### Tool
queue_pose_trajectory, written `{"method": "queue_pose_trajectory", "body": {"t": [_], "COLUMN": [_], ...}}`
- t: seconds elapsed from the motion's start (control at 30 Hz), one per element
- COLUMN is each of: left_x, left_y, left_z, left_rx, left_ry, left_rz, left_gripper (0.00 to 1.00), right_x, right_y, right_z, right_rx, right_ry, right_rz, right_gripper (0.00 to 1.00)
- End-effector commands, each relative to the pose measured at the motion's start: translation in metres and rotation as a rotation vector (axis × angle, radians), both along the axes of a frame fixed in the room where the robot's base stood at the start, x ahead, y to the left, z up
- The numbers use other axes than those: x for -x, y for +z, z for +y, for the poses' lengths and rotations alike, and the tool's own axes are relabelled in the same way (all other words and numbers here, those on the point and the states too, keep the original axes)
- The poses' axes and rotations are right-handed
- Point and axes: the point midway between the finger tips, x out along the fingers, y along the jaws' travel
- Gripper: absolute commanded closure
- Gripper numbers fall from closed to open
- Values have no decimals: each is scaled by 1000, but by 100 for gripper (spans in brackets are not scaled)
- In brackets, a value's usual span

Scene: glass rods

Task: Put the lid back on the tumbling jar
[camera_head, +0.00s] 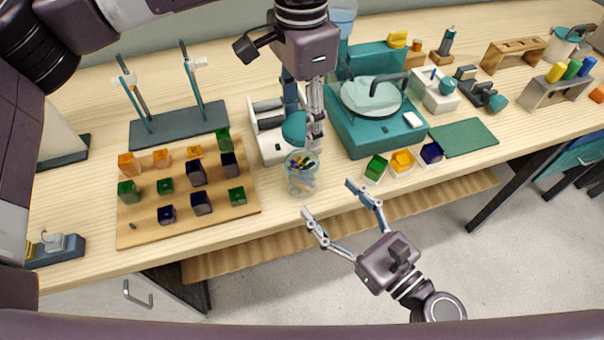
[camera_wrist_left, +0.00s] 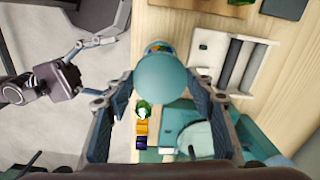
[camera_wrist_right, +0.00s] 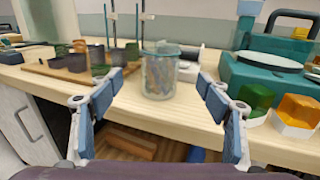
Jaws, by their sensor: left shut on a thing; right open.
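The tumbling jar (camera_head: 302,182) is a clear cup holding several coloured rods. It stands upright near the table's front edge, and its top looks open. My left gripper (camera_head: 304,118) points down and is shut on the round teal lid (camera_head: 294,129), just behind and above the jar in the head view. In the left wrist view the lid (camera_wrist_left: 162,78) sits between the fingers and partly hides the jar (camera_wrist_left: 158,46). My right gripper (camera_head: 330,198) is open and empty in front of the jar. In the right wrist view the jar (camera_wrist_right: 159,78) appears between its spread fingers, apart from them.
A wooden board (camera_head: 130,235) with several coloured blocks lies left of the jar. A white roller machine (camera_head: 270,140) stands behind it. A teal machine (camera_head: 370,138) and three small blocks (camera_head: 402,162) are to the right. The table's front edge is close.

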Motion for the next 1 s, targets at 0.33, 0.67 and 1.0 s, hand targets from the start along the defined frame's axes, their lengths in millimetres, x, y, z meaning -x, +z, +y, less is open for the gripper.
{"method": "queue_pose_trajectory", "body": {"t": [0.33, 0.67, 1.0], "left_x": [0, 0, 0], "left_y": [0, 0, 0], "left_z": [0, 0, 0], "left_rx": [0, 0, 0], "left_ry": [0, 0, 0], "left_rz": [0, 0, 0], "left_gripper": [60, 60, 60], "right_x": [-25, -59, -80], "right_y": [2, 1, 0], "right_z": [18, 41, 57], "right_rx": [-1, -2, 1], "right_ry": [-2, -4, -2], "right_rz": [-9, -5, -3], "right_gripper": [29, 29, 29]}}
